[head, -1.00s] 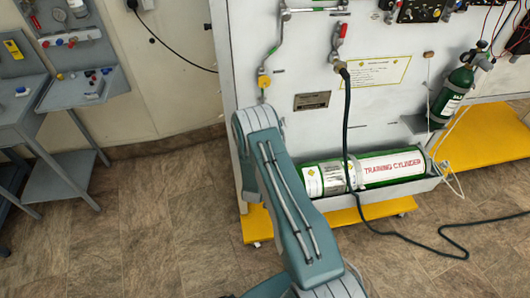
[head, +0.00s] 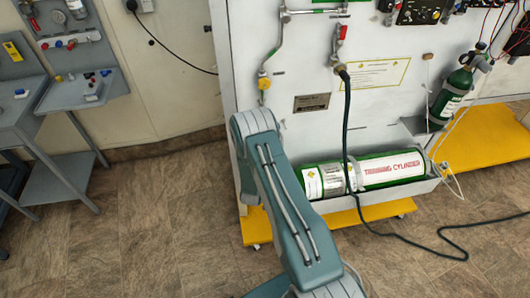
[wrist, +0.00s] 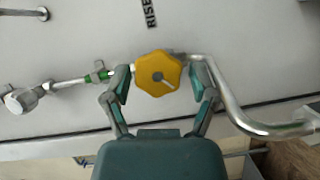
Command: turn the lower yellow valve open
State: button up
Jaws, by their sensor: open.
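The lower yellow valve (wrist: 158,74) is a faceted yellow knob on a metal pipe, seen face-on in the wrist view. My gripper (wrist: 162,80) is open, with one finger on each side of the knob; I cannot tell whether either finger touches it. In the head view the yellow valve (head: 264,84) shows low on the pipe on the white panel, just above my arm. My gripper is hidden behind my arm in the head view.
A bent metal pipe (wrist: 250,125) runs right of the knob. A dark hose (head: 346,130) hangs from the panel and trails on the floor. A green training cylinder (head: 324,178) lies in a tray low on the panel. A grey bench (head: 50,110) stands at left, with clear floor between.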

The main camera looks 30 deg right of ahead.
jog(key=shift+s+f, duration=0.15)
jog(key=shift+s, duration=0.05)
